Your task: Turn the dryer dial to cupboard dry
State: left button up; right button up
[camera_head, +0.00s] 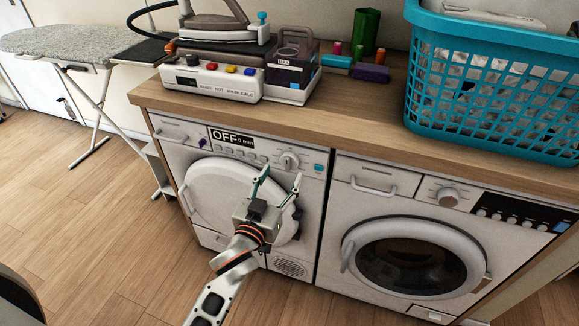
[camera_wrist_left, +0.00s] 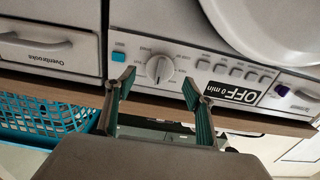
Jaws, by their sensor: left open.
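The dryer (camera_head: 205,262) is the left of two white machines, with a white round door. Its dial (camera_head: 289,161) is a round white knob with a raised grip, at the right of its panel; it also shows in the left wrist view (camera_wrist_left: 159,69), where the picture is upside down. The display (camera_head: 232,139) reads "OFF 0 min". My left gripper (camera_head: 279,180) is open and empty in front of the dryer, just below the dial in the head view. In the left wrist view its fingers (camera_wrist_left: 158,82) lie either side of the dial, apparently apart from it. Dial labels are too small to read.
A blue button (camera_head: 319,168) and a row of small buttons (camera_head: 258,158) share the dryer panel. A washing machine (camera_head: 345,290) with its own knob stands to the right. The wooden counter (camera_head: 360,110) above holds an iron station (camera_head: 215,82) and a turquoise basket (camera_head: 480,130).

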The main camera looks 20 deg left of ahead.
aim_at(287, 166)
pick_arm(q)
jog(key=w, duration=0.3)
jog(key=shift+w+d+f, duration=0.1)
jog(key=shift+w+f, duration=0.05)
jog(key=shift+w, duration=0.55)
jog(key=c, duration=1.1)
pick_arm(e)
jog(key=shift+w+a, duration=0.2)
